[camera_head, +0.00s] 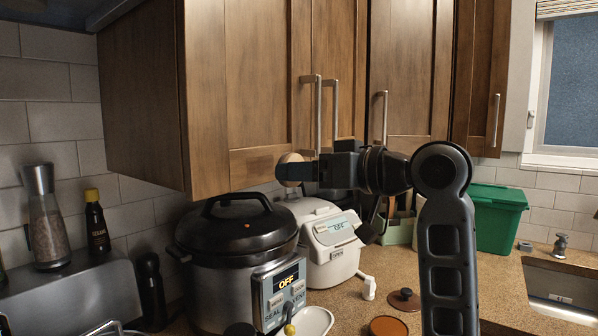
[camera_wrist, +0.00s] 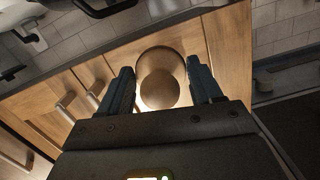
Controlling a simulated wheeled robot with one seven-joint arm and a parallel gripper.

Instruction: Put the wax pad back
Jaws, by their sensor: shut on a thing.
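The wax pad appears to be the round tan piece (camera_head: 291,158) at the end of my gripper (camera_head: 287,172). In the wrist view, a round brownish disc (camera_wrist: 160,88) sits between the two blue-grey fingers of my gripper (camera_wrist: 160,85). My gripper is shut on it and holds it in the air, in front of the lower edge of the wooden upper cabinet and above the black-lidded cooker. My fingers hide part of the pad in the head view.
The black-lidded cooker (camera_head: 235,235) and a white appliance (camera_head: 325,240) stand below my gripper. Closed wooden cabinet doors (camera_head: 262,80) with vertical handles are behind it. A green bin (camera_head: 497,220), an orange round thing (camera_head: 388,327) and a brown lid (camera_head: 405,298) are on the counter.

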